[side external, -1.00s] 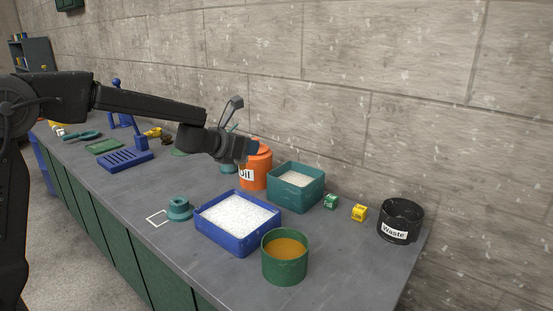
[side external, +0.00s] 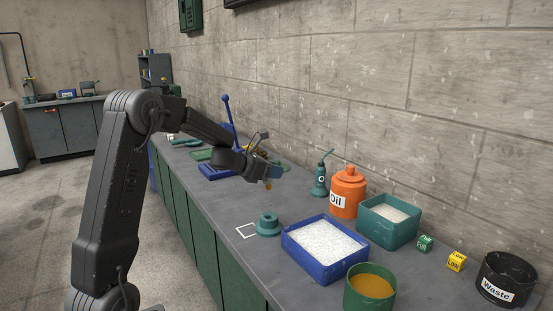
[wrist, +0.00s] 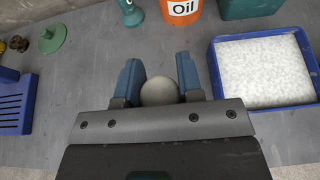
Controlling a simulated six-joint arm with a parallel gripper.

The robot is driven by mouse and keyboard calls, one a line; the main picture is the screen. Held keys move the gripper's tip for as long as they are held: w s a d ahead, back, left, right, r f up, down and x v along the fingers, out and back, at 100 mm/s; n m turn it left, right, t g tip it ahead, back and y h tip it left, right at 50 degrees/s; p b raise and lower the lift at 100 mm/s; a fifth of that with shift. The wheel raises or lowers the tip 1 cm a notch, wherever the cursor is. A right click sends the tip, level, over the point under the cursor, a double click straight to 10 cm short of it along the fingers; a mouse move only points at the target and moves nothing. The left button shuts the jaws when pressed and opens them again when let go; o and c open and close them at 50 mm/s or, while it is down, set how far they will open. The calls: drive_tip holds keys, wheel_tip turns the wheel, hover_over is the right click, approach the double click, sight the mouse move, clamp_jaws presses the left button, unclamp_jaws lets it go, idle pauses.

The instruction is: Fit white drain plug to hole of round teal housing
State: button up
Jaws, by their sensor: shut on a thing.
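My gripper (side external: 268,178) is above the bench, up and behind the round teal housing in the side view, and does not touch it. In the wrist view its blue fingers (wrist: 159,78) are closed on a pale, round-topped thing, which I take to be the white drain plug (wrist: 159,92). Its lower part is hidden, and a small brownish bit shows under the fingertips in the side view. The round teal housing (side external: 267,226) stands on the bench beside a white square outline. Its hole cannot be made out, and it is not in the wrist view.
A blue tray of white grains (side external: 323,242), a green tub of amber stuff (side external: 370,292), an orange Oil can (side external: 347,196) and a teal bin (side external: 388,226) stand right of the housing. A teal oiler (side external: 319,184) is behind. Open bench lies around the housing.

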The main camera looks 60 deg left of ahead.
drive_tip(key=shift+f, duration=1.45)
drive_tip(key=shift+f, duration=0.1)
hover_over(273, 215)
drive_tip(key=shift+f, duration=2.75)
drive_tip(key=shift+f, duration=0.1)
drive_tip(key=shift+f, duration=0.85)
drive_tip(key=shift+f, duration=0.2)
drive_tip(key=shift+f, duration=0.4)
drive_tip(key=shift+f, duration=0.3)
drive_tip(key=o, duration=1)
